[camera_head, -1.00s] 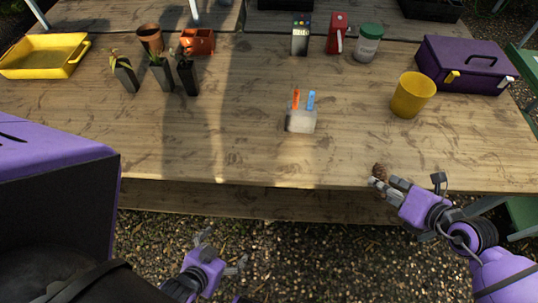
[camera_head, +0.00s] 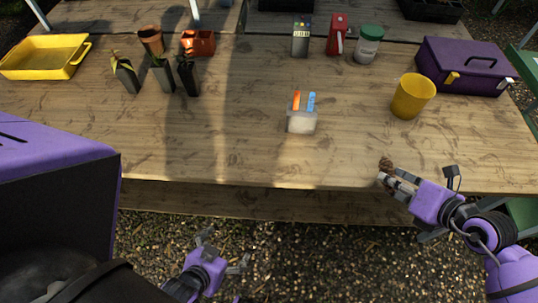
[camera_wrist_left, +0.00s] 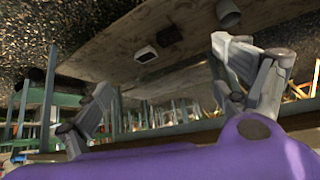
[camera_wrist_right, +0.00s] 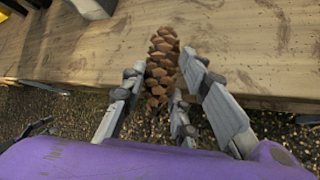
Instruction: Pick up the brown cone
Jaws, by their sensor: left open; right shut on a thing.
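The brown cone (camera_wrist_right: 162,65) is a scaly pine cone held upright between the fingers of my right gripper (camera_wrist_right: 165,95) in the right wrist view. In the head view the cone (camera_head: 386,163) shows at the tips of my right gripper (camera_head: 392,178), near the table's front edge. The fingers are shut on its lower part, which they partly hide. Whether it touches the tabletop is hard to tell. My left gripper (camera_head: 223,258) is open and empty, low in front of the table over the gravel. Its spread fingers also show in the left wrist view (camera_wrist_left: 165,85).
The wooden table (camera_head: 220,140) has clear room in its front middle. A yellow cup (camera_head: 412,96) and purple toolbox (camera_head: 465,66) stand right. A yellow tray (camera_head: 40,72) and plant pots (camera_head: 188,77) stand left.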

